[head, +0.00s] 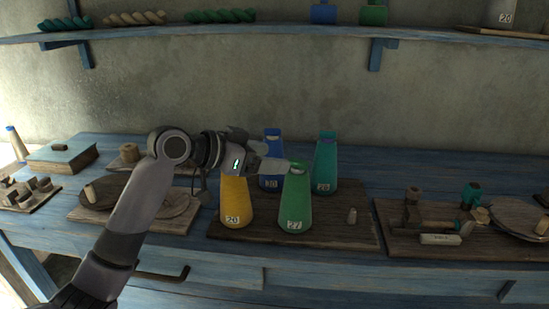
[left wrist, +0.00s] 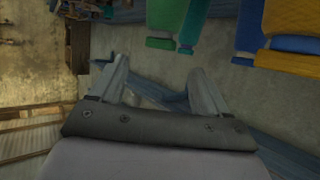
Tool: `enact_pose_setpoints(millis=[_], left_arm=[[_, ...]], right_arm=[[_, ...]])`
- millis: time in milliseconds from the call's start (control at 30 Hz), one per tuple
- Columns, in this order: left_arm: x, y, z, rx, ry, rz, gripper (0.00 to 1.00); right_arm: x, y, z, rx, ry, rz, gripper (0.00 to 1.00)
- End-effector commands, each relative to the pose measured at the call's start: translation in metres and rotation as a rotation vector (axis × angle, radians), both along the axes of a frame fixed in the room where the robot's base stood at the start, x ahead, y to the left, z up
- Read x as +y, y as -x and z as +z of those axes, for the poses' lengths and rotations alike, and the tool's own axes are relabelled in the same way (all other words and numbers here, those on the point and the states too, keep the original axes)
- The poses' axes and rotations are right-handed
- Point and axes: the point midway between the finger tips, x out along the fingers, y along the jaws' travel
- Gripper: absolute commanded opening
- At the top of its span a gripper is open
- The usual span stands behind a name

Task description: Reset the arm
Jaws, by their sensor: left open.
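My left arm comes in from the left in the head view, and its gripper (head: 282,164) hangs just above the bottles on the wooden board. In the left wrist view the two fingers of the left gripper (left wrist: 158,92) stand apart with nothing between them. In the head view the gripper's tip overlaps the top of the green bottle (head: 295,205) marked 27; I cannot tell whether they touch. A yellow bottle (head: 236,202) marked 20 stands below the wrist. A blue bottle (head: 271,178) and a teal bottle (head: 326,165) stand behind. My right gripper is not in view.
The bottles stand on a dark board (head: 345,234) on the blue table (head: 390,162). A right-hand board (head: 385,216) carries spools and small tools. A book (head: 62,156) lies at the left. A shelf (head: 280,30) with yarn runs above.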

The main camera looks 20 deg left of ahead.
Motion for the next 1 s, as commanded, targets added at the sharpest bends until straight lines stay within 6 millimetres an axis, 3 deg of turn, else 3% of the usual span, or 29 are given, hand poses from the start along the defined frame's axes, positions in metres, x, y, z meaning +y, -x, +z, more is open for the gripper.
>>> enact_pose_setpoints(millis=[333,467,667,800,1000], left_arm=[[0.0,0.0,0.0,0.001,-0.001,0.0,0.76],[-0.004,0.007,-0.018,0.031,-0.014,0.004,0.76],[-0.017,0.048,-0.099,0.178,-0.087,0.045,0.76],[-0.023,0.092,-0.157,0.298,-0.147,0.095,0.76],[-0.024,0.166,-0.219,0.466,-0.222,0.184,0.76]], right_arm=[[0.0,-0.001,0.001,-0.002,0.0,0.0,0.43],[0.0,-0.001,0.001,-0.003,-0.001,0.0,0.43],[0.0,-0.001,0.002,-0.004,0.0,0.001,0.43],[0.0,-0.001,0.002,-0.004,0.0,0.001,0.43],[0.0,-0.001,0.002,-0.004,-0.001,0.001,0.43]])
